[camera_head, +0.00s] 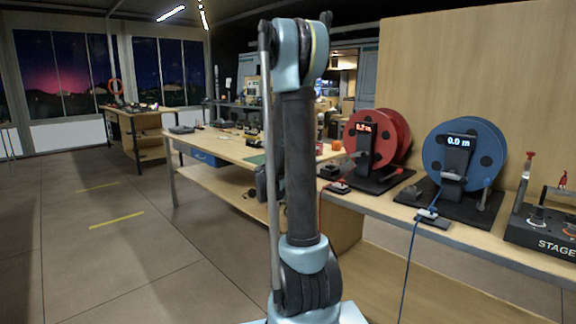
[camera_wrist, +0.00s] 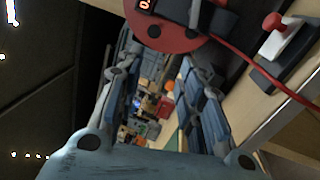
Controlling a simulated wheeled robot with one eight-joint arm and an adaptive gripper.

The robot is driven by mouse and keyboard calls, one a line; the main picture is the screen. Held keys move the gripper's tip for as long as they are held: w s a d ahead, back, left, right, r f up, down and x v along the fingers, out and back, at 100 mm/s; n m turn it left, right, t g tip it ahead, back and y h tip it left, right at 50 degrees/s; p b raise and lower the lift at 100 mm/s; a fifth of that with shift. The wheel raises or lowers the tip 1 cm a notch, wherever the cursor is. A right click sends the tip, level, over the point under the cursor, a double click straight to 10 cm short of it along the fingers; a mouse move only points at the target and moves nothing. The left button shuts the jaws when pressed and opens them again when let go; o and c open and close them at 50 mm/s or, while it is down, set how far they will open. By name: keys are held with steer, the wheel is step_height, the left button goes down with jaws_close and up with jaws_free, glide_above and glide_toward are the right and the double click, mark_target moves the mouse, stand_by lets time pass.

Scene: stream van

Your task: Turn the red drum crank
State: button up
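The red drum (camera_head: 392,126) stands upright on a black base on the right-hand bench, its display reading about 0.2 m. In the wrist view the red drum (camera_wrist: 172,38) shows at the top, partly cut off, beyond my fingers.
A blue drum (camera_head: 487,141) reading 0.0 m stands right of the red one, with a blue cable hanging down. A black STAGE box (camera_head: 548,232) is at far right. The left floor is clear.

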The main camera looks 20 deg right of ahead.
steer(key=r+v, duration=0.1)
steer(key=v, duration=1.2)
steer(key=shift+a+r, duration=0.15)
steer(key=shift+r, duration=0.15)
stand_by(0.9)
steer(key=shift+s, duration=0.1)
